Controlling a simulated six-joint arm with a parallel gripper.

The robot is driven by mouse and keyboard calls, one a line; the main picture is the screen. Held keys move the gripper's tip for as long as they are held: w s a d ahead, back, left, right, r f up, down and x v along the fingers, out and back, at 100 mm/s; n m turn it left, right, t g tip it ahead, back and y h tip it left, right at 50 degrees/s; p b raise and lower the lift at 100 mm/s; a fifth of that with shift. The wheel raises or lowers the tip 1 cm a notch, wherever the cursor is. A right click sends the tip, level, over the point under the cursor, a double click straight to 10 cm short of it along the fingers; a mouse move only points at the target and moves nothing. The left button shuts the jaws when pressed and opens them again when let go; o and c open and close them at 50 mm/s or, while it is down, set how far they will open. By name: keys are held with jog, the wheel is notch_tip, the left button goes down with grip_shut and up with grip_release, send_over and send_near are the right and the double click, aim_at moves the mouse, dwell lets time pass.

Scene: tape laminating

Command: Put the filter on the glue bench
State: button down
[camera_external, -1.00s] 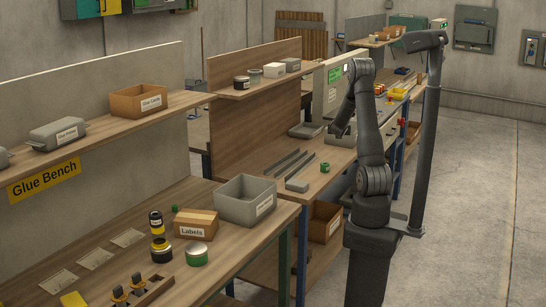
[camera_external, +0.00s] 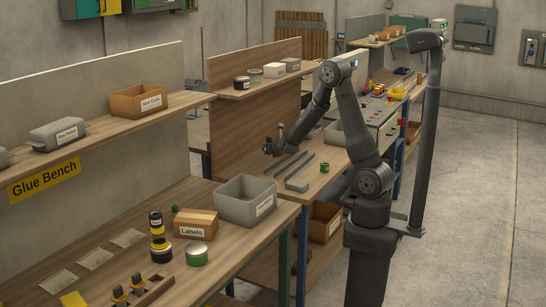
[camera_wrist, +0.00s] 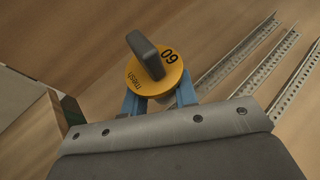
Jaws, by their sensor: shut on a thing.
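The filter (camera_wrist: 133,78) shows in the wrist view as a yellow disc marked "60 mesh" with a grey upright handle. My gripper (camera_wrist: 160,99) is shut on it, with one blue finger on each side below the disc. In the external view my gripper (camera_external: 273,147) is above the left part of the middle bench, near its back panel; the filter is too small to make out there. The glue bench (camera_external: 215,272) is in the left foreground, under a yellow "Glue Bench" sign (camera_external: 44,180). My gripper is beyond it, apart from it.
A grey bin (camera_external: 247,201), a Labels box (camera_external: 196,223), stacked tins (camera_external: 160,245) and pale sheets (camera_external: 95,258) stand or lie on the glue bench. Metal strips (camera_external: 290,165) lie on the middle bench. A shelf (camera_external: 120,124) overhangs the glue bench's back.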

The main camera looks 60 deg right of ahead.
jog(key=a+n+t+y, duration=0.1)
jog(key=a+n+y, duration=0.2)
jog(key=a, duration=1.5)
jog(key=shift+w+a+f+n+t+y, duration=0.25)
jog(key=shift+a+f+n+t+y, duration=0.05)
jog(key=shift+t, duration=0.1)
notch_tip(320, 180, up, 11)
jog(key=w+a+n+y, duration=0.3)
jog(key=w+a, duration=0.1)
jog(key=a, duration=1.3)
jog(key=s+a+n+y, duration=0.2)
jog(key=a+y, duration=0.1)
jog(key=a, duration=1.1)
jog(key=s+a+n+y, duration=0.2)
jog(key=a, duration=1.2)
jog(key=n+g+y, duration=0.3)
jog(key=n+y, duration=0.2)
send_over(170, 277)
notch_tip(170, 277, down, 4)
notch_tip(170, 277, down, 11)
